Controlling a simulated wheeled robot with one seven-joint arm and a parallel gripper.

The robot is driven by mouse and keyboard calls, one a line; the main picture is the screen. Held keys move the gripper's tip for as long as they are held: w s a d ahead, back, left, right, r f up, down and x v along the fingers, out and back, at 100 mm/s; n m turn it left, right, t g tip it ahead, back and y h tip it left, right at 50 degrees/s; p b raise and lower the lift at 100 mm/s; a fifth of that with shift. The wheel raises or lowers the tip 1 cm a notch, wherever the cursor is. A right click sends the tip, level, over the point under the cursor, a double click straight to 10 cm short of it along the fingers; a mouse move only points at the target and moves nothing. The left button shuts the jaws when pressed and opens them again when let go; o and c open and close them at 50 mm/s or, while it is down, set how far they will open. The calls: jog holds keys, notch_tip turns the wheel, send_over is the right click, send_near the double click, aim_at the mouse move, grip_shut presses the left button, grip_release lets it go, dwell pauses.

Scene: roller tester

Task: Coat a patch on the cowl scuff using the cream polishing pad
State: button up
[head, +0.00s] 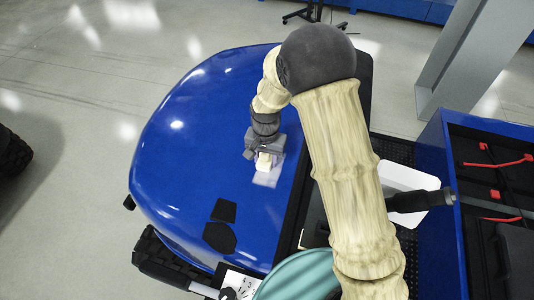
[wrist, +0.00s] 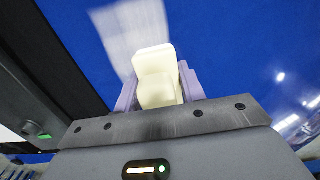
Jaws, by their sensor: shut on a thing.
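The cream polishing pad (wrist: 155,75) is held between the purple fingers of my gripper (wrist: 157,88) in the wrist view. In the head view my gripper (head: 264,158) is over the blue cowl, shut on the cream pad (head: 263,163). A pale whitish patch, seemingly the scuff (head: 268,178), lies on the blue cowl (head: 200,130) right beside the pad. In the wrist view the pale scuff (wrist: 130,32) runs up and left from behind the pad. I cannot tell whether the pad touches the surface.
Two dark patches (head: 220,237) lie on the cowl's front part. A black edge strip borders the cowl on the right. A white tray (head: 408,185) and a blue cart with red-handled items (head: 490,165) stand at the right. A teal round object (head: 300,277) is at the bottom.

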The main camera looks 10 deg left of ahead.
jog(key=shift+w, duration=0.15)
jog(key=shift+w+d, duration=0.1)
jog(key=shift+w, duration=0.6)
jog(key=shift+w, duration=0.1)
jog(key=shift+w+d+p, duration=0.1)
jog(key=shift+w+p, duration=0.2)
jog(key=shift+w, duration=0.45)
jog(key=shift+r+p, duration=2.1)
jog(key=shift+r, duration=1)
jog(key=shift+s, duration=0.1)
